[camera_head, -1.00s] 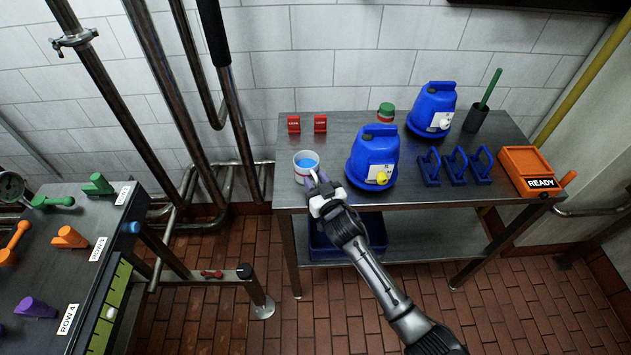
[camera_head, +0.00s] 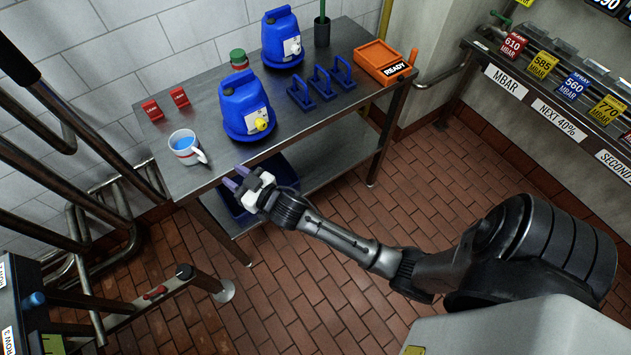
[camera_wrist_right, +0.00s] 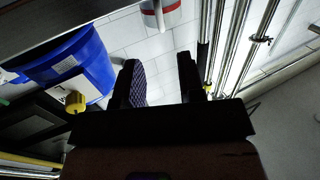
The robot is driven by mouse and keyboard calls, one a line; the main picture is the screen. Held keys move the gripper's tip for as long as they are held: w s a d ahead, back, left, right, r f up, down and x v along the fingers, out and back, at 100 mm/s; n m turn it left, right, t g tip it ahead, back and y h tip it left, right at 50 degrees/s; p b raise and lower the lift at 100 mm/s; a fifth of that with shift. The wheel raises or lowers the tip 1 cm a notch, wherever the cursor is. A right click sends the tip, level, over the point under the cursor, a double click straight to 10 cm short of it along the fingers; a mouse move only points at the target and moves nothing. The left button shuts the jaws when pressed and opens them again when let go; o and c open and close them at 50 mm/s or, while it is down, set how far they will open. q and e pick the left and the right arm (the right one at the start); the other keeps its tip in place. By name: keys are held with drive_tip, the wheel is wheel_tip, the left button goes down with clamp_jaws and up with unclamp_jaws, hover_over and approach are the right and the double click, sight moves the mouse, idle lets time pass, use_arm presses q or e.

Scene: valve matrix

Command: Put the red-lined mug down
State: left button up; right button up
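The red-lined mug (camera_head: 184,147) is white with a red band and blue inside. It stands upright on the metal table (camera_head: 205,178) near its left front corner, its handle toward the right. My left gripper is not in view.
Two blue jugs (camera_head: 245,108) (camera_head: 283,40), red tags (camera_head: 153,110), a green-lidded jar (camera_head: 238,58), blue handled blocks (camera_head: 322,84) and an orange READY box (camera_head: 381,62) share the table. A shelf with pressure tags (camera_head: 542,65) stands at right. Brick floor lies open in front.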

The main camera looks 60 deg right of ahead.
drive_tip(key=s+f+g, duration=0.2)
drive_tip(key=s+g, duration=0.2)
drive_tip(key=s, duration=0.6)
drive_tip(key=s+a+f+n+g, duration=0.1)
drive_tip(key=s+f+g, duration=0.2)
drive_tip(key=s, duration=0.8)
drive_tip(key=s+f+n+g, duration=0.1)
drive_tip(key=s+f+g, duration=0.2)
drive_tip(key=s+g, duration=0.4)
drive_tip(key=s, duration=0.4)
drive_tip(key=shift+s+a+f, duration=0.15)
drive_tip(key=shift+s+a, duration=0.05)
drive_tip(key=shift+a, duration=0.05)
